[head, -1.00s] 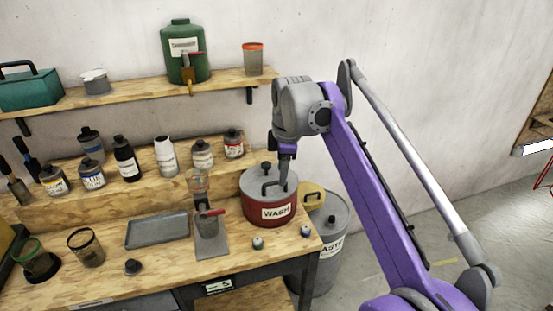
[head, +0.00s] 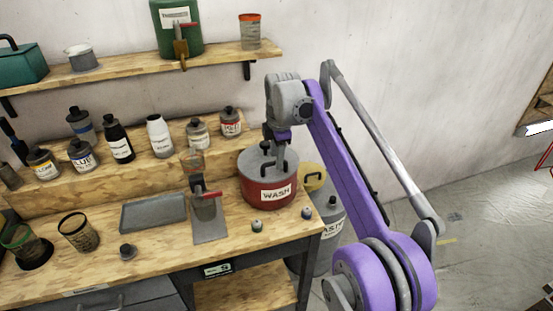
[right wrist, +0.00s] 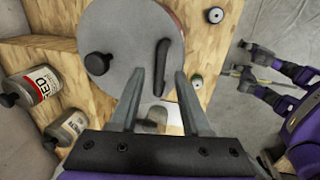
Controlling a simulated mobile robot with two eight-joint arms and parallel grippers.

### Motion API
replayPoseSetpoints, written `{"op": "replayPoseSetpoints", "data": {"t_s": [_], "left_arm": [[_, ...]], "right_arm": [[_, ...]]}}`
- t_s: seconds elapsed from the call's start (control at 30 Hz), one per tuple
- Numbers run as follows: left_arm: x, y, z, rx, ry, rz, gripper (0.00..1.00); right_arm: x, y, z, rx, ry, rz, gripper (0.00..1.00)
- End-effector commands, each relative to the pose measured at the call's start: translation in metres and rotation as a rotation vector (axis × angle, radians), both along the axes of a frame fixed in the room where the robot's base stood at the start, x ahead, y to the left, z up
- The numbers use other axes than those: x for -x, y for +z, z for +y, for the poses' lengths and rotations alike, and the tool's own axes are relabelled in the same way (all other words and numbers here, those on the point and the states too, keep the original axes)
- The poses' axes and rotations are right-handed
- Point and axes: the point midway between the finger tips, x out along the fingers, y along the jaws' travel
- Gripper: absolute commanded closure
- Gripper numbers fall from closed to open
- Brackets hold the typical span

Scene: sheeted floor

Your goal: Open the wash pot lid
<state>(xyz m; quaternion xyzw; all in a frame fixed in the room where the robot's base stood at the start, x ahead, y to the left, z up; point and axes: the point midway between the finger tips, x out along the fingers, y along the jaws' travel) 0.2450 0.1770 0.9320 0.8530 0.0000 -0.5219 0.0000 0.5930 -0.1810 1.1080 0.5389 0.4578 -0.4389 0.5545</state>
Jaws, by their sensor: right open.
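The wash pot (head: 267,193) is red with a grey lid and a WASH label, and stands at the bench's right end. Its lid (head: 250,160) is on, with a dark bar handle (head: 279,167) and a black knob (head: 265,146). In the right wrist view the lid (right wrist: 125,35) fills the upper middle, with the handle (right wrist: 162,68) and knob (right wrist: 97,63). My right gripper (right wrist: 158,74) is open, its fingertips on either side of the handle's near end. In the head view my right gripper (head: 275,148) is over the lid. What seems my left gripper (right wrist: 240,72) shows small at right.
A grey tray (head: 153,212) and a stand with a red-handled clamp (head: 207,208) are left of the pot. Bottles (head: 160,137) line the riser behind. A grey waste bin (head: 331,222) stands beside the bench.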

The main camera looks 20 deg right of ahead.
Motion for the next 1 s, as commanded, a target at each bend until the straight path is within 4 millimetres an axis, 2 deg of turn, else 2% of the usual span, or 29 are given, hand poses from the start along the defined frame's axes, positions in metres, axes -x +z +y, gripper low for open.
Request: {"op": "replayPoseSetpoints", "data": {"t_s": [0.1,0.37,0.63,1.0], "left_arm": [[0.0003,-0.0012,0.0,0.0,0.0,0.001,0.5],[0.0002,-0.0009,0.0,0.0,0.0,0.001,0.5],[0.0003,-0.0009,0.0,0.0,0.0,0.001,0.5],[0.0003,-0.001,0.0,0.0,0.0,0.001,0.5]], "right_arm": [[-0.0012,-0.0058,0.0001,0.0,0.0,0.0,0.53],[-0.0014,-0.0064,0.0001,0.0,0.0,0.0,0.53],[-0.0012,-0.0062,0.0001,0.0,0.0,0.0,1.0],[-0.0012,-0.0062,0.0,0.0,-0.001,0.0,1.0]]}}
